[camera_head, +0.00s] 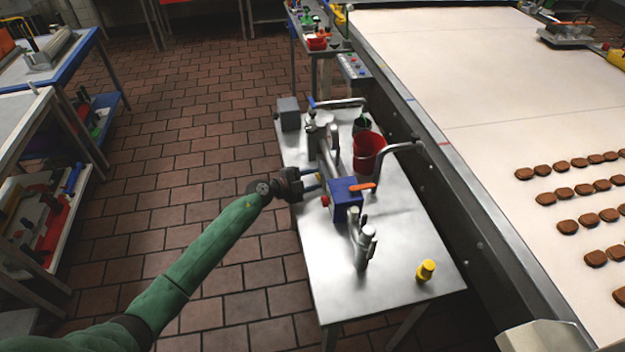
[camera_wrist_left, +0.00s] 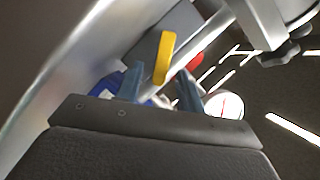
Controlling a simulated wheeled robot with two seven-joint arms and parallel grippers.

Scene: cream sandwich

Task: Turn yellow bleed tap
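The yellow bleed tap (camera_wrist_left: 166,52) shows in the left wrist view as a short yellow lever in front of a grey metal part. In the head view only a small yellow bit (camera_head: 319,176) shows at the fingertips of my left gripper (camera_head: 316,182). My left gripper comes in from the left side of the steel table. Its two blue fingers are apart, and in the wrist view (camera_wrist_left: 160,75) the lower end of the lever appears between them, with gaps at both sides. Whether a finger touches it I cannot tell. My right gripper is not in view.
A blue box (camera_head: 345,200) with an orange lever stands just right of the fingers. A red bucket (camera_head: 368,152), metal pipes and a yellow bottle (camera_head: 426,270) share the steel table (camera_head: 390,295). A white gauge (camera_wrist_left: 224,103) is near the right finger. A conveyor (camera_head: 450,110) borders the table.

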